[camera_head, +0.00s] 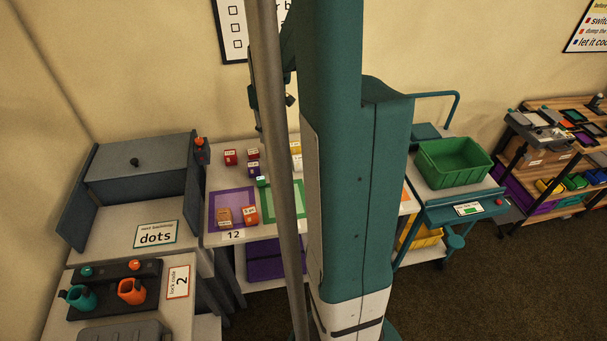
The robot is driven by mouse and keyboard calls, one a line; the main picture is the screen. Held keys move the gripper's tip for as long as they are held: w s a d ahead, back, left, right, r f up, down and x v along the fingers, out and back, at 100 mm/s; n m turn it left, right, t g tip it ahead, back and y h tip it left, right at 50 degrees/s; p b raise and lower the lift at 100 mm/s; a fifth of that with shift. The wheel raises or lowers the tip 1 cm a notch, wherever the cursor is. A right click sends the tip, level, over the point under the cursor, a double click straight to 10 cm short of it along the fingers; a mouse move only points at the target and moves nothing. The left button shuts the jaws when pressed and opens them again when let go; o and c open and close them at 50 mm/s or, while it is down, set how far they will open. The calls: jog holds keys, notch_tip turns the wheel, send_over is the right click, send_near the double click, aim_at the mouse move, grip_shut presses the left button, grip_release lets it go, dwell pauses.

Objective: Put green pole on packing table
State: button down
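No thing that is clearly a green pole shows. A tall grey-brown pole (274,150) runs from top to bottom close to the camera; I cannot tell whether it is part of my own body. Dark parts at the end of my arm, likely my gripper (257,100), show in front of the wall, partly behind this pole. Its fingers are too hidden to read, and I see nothing clearly held. A white table (219,171), which may be the packing table, bears a purple-framed mat (213,212) and a green-framed mat (270,217). A small green item (262,181) lies by the green frame.
Several small red, yellow and purple items stand on the white table. A grey box bench (135,165) and a stand with teal and orange cups (131,292) are at left. A green crate (452,165) sits on a teal cart at right. My teal column hides the middle.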

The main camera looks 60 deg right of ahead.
aim_at(274, 157)
jog(key=shift+f, duration=3.05)
jog(key=shift+f, duration=1.95)
jog(key=c, duration=2.2)
grip_release()
jog(key=shift+f, duration=0.1)
jog(key=shift+o, duration=0.2)
notch_tip(274, 157, up, 12)
